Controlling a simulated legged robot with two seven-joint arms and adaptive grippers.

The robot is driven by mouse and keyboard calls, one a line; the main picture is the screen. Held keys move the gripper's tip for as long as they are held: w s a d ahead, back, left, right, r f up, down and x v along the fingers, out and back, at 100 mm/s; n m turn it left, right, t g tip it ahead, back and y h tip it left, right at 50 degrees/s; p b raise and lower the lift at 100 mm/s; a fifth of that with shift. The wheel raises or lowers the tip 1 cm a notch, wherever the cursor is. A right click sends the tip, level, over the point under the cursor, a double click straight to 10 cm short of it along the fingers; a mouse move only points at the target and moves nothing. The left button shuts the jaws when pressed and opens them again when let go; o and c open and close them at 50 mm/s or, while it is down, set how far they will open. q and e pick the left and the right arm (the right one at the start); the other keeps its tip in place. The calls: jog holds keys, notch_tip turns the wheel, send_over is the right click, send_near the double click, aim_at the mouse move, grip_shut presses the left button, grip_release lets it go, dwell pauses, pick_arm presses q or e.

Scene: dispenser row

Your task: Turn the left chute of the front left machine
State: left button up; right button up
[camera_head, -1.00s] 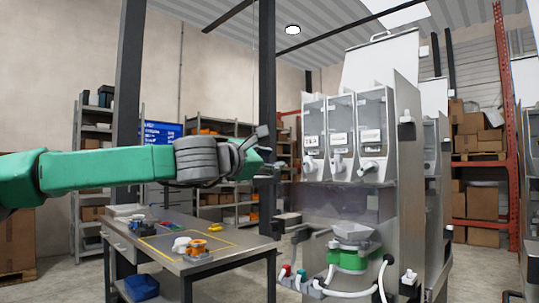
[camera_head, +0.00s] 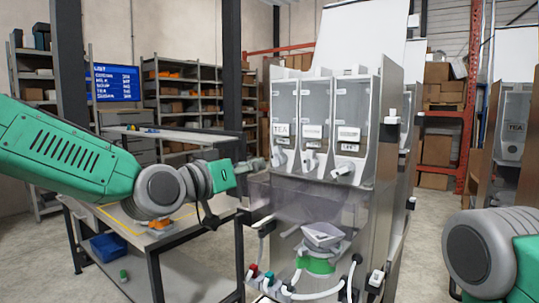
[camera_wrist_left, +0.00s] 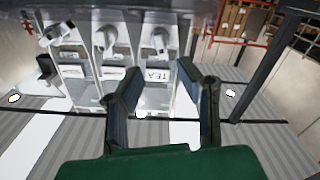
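The front left machine (camera_head: 372,215) is a grey dispenser with three clear bins side by side, each with a grey chute below. The left chute (camera_head: 280,158) sits under the bin labelled TEA (camera_head: 282,120). My left gripper (camera_head: 256,164) is just left of this chute, at about its height. In the left wrist view, which is upside down, my left gripper (camera_wrist_left: 160,73) has its two fingers spread apart with nothing between them. The left chute (camera_wrist_left: 159,42) shows beyond the fingertips, apart from them. My right gripper is out of view; only my right arm shows.
The middle chute (camera_head: 309,160) and right chute (camera_head: 343,169) are close beside. Below, a green-banded scale-like unit (camera_head: 318,262) stands among white hoses. A workbench (camera_head: 205,145) is at left, with a blue bin (camera_head: 108,246) on its lower shelf. Another machine (camera_head: 515,125) stands at right.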

aim_at(272, 160)
pick_arm(q)
jog(key=p+x, duration=0.1)
jog(key=x, duration=0.7)
jog(key=shift+w+p, duration=0.1)
jog(key=shift+p, duration=0.25)
jog(key=shift+w+d, duration=0.35)
jog(key=shift+w, duration=0.15)
